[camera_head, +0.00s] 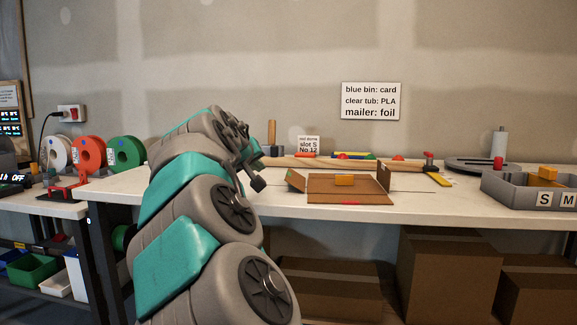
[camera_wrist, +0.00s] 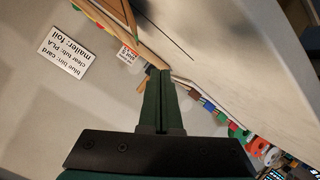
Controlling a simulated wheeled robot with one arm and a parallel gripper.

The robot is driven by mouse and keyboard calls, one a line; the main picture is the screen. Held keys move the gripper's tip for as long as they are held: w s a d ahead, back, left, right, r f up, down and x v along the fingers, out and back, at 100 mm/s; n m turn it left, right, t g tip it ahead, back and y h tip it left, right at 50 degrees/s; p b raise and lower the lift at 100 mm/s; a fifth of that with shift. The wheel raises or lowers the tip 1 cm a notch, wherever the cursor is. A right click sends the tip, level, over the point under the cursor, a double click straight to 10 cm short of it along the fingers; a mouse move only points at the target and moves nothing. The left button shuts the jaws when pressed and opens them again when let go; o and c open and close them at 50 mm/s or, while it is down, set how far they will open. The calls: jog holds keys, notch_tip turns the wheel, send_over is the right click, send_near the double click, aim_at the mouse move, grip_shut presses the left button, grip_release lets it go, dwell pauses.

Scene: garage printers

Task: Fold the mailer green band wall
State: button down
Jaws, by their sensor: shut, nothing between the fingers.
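The mailer (camera_head: 325,187) is an open brown cardboard piece on the workbench in the head view, with a yellow-orange block (camera_head: 345,180) at its middle. Its right wall (camera_head: 384,177) stands up, and its left flap (camera_head: 296,180) is tilted. A red mark shows at its front edge. I cannot make out a green band on any wall. My gripper (camera_head: 258,185) is to the left of the mailer, above the bench and apart from it. In the wrist view my gripper (camera_wrist: 160,75) has its fingers together with nothing between them.
A grey tray (camera_head: 530,195) with letter tags stands on the right of the bench. A wall sign (camera_head: 371,101) hangs above; it also shows in the wrist view (camera_wrist: 63,52). Spools (camera_head: 90,152) stand at the left. A wooden rail (camera_head: 300,163) with small items lies behind the mailer.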

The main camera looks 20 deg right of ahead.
jog(key=s+d+r+m+y, duration=0.2)
jog(key=d+r+m+y, duration=0.2)
jog(key=d, duration=0.3)
jog(key=s+d+r+m+y, duration=0.2)
jog(key=d+r+m+y, duration=0.2)
jog(key=d, duration=0.3)
send_over(293, 175)
jog(key=d, duration=0.2)
jog(key=f, duration=0.6)
jog(key=shift+s+d+f, duration=0.1)
jog(key=shift+s, duration=0.3)
jog(key=shift+a+f, duration=0.4)
jog(key=shift+f, duration=0.05)
jog(key=shift+w+a+f+b, duration=0.15)
jog(key=shift+w+a+f, duration=0.15)
jog(key=shift+f, duration=0.25)
jog(key=shift+w+a+f+b, duration=0.15)
jog(key=shift+a+f, duration=0.15)
jog(key=shift+f, duration=0.25)
